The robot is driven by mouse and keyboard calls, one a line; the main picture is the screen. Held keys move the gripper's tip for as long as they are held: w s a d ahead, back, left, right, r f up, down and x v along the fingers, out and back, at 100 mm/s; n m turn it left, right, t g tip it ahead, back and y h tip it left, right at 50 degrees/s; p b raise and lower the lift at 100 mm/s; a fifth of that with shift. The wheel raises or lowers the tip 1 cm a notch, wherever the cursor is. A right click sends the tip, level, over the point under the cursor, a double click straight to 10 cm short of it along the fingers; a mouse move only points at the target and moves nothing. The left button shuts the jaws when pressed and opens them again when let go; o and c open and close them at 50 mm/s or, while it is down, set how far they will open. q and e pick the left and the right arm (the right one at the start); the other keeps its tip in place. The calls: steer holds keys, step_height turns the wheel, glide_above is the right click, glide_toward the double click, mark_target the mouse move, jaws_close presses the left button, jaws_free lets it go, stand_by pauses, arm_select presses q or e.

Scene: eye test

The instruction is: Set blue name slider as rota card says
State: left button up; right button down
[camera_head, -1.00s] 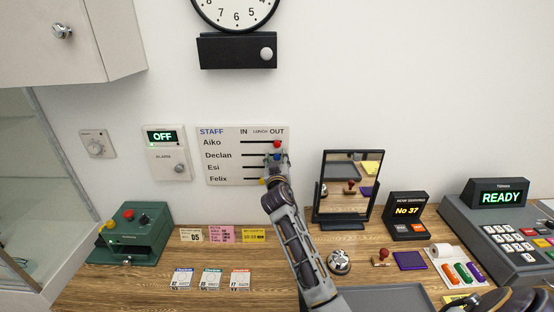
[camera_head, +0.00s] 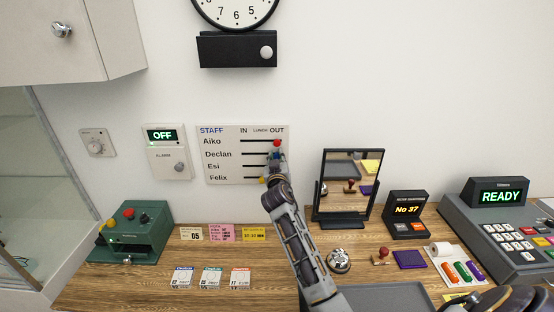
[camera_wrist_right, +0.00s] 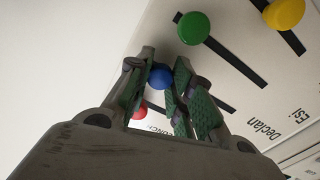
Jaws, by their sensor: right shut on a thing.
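The white staff board (camera_head: 215,178) hangs on the wall, with rows Aiko, Declan, Esi and Felix and columns IN, LUNCH and OUT. My right gripper (camera_head: 277,158) is at its right side, shut on the blue slider knob (camera_wrist_right: 160,78). The knob is in the Declan row, toward the OUT end; its slot runs out from behind the fingers in the wrist view. The red knob (camera_head: 277,143) is at Aiko's OUT end. The green knob (camera_wrist_right: 193,28) is at its slot's end. The yellow knob (camera_head: 263,180) is part-way along Felix's slot.
A beige card (camera_head: 192,234), a pink card (camera_head: 221,234) and a yellow card (camera_head: 255,235) stand below the board; their small print is unreadable. A mirror (camera_head: 319,195) stands right of my arm, with a bell (camera_head: 339,261) in front. A green machine (camera_head: 128,238) is left.

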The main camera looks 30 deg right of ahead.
mark_target(261, 153)
steer(key=shift+a, duration=0.1)
steer(key=shift+w+a+b, duration=0.45)
steer(key=shift+a+b, duration=0.35)
steer(key=shift+a, duration=0.05)
steer(key=shift+w+a+b, duration=0.4)
steer(key=shift+a+b, duration=0.35)
steer(key=shift+a, duration=0.05)
steer(key=shift+w+a+b, duration=0.25)
steer(key=shift+a+b, duration=0.1)
steer(key=shift+a, duration=0.15)
steer(key=shift+w+a+b, duration=0.25)
steer(key=shift+a+b, duration=0.1)
steer(key=shift+a, duration=0.1)
steer(key=shift+r, duration=0.1)
steer(key=c, duration=1.2)
jaws_free()
steer(key=shift+r, duration=0.1)
